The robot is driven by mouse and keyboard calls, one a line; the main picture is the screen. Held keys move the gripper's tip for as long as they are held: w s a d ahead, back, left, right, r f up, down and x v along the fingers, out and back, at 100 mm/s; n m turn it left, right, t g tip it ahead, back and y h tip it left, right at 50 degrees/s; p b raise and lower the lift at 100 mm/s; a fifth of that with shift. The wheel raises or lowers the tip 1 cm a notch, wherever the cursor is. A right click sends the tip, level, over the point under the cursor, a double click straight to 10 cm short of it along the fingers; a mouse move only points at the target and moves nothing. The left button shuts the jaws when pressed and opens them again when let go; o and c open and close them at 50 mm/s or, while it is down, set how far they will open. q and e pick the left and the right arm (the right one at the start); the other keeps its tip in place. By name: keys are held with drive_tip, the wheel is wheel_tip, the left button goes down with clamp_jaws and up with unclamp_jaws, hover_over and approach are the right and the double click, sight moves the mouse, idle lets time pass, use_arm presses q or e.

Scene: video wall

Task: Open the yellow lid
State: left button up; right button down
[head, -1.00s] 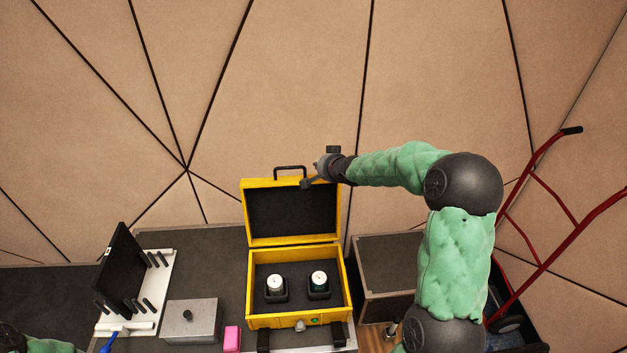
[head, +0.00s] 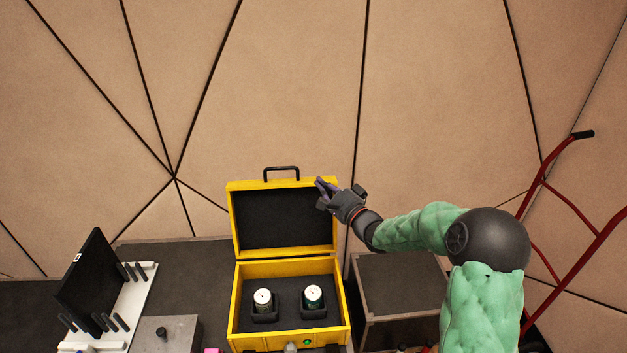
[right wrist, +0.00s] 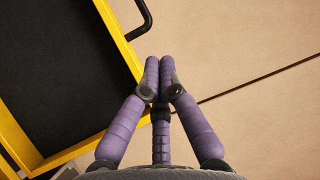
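The yellow lid (head: 285,222) stands open and upright at the back of the yellow case (head: 240,310), its black lining facing me. Its black handle (head: 281,170) sticks up from the top edge. My right gripper (head: 323,190) is at the lid's upper right corner. In the right wrist view its purple fingertips (right wrist: 160,66) are close together with nothing visible between them, just right of the lid's yellow rim (right wrist: 120,42). I cannot tell whether they touch it. My left gripper is not in view.
Two canisters (head: 263,299) (head: 313,296) sit inside the case. Left of it are a grey box (head: 165,335) and a white rack with a black panel (head: 88,282). A dark crate (head: 400,280) and a red hand truck (head: 575,215) stand to the right.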

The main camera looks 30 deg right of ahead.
sight(304, 180)
drive_tip(key=w, duration=0.3)
drive_tip(key=w+b, duration=0.1)
drive_tip(key=w, duration=0.2)
drive_tip(key=w+a, duration=0.1)
drive_tip(key=w, duration=0.2)
drive_tip(key=shift+w+r, duration=0.15)
drive_tip(key=shift+r, duration=0.15)
drive_tip(key=shift+b, duration=0.3)
